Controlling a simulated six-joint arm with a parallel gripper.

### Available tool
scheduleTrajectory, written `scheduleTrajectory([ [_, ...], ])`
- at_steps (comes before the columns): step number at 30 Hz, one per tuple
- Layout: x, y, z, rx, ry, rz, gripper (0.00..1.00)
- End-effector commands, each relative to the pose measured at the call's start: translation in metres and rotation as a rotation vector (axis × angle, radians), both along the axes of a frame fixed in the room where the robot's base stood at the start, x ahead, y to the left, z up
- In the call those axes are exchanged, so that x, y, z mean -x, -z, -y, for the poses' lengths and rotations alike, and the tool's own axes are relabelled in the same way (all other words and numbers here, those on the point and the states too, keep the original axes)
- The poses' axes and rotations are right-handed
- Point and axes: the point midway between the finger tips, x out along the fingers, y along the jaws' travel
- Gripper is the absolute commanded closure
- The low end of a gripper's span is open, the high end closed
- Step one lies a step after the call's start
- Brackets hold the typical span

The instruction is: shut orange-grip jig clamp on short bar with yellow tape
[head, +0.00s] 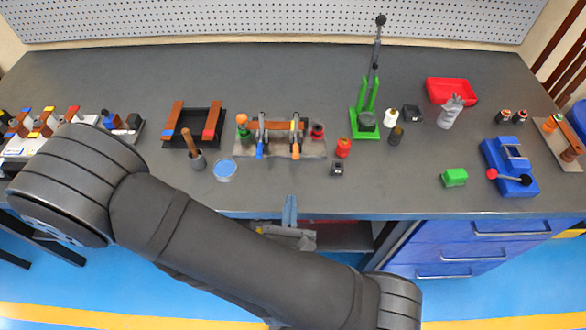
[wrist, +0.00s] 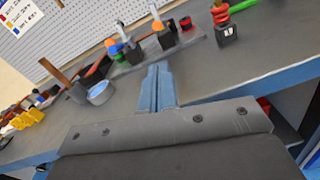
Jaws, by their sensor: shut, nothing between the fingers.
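The jig (head: 312,150) is a pale block near the front middle of the bench, with a copper-brown bar (head: 276,125) lying across it. Two metal clamps stand on it, the orange-grip clamp (head: 295,142) on the right and the blue-grip clamp (head: 260,147) on the left. In the wrist view the orange-grip clamp (wrist: 158,26) is ahead, beyond my fingertips. I cannot tell whether it is open or shut, and I cannot make out yellow tape on the bar. My gripper (head: 289,203) has blue fingers, is shut and empty, and is apart from the jig, at the bench's front edge.
A blue round dish (head: 225,170) and a wooden-handled tool (head: 194,152) stand left of the jig. Right of it are a red-orange spool (head: 343,148), a small black block (head: 337,168) and a green lever press (head: 366,115). The bench directly in front of the jig is clear.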

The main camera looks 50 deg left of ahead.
Motion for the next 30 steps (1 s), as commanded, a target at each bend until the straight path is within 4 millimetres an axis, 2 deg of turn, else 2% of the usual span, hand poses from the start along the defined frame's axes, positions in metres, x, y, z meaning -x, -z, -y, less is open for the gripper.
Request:
scheduleTrajectory([
  [8, -0.007, 0.0, -0.006, -0.001, 0.005, -0.001, 1.0],
  [30, -0.05, 0.0, -0.045, -0.002, 0.007, -0.001, 1.0],
])
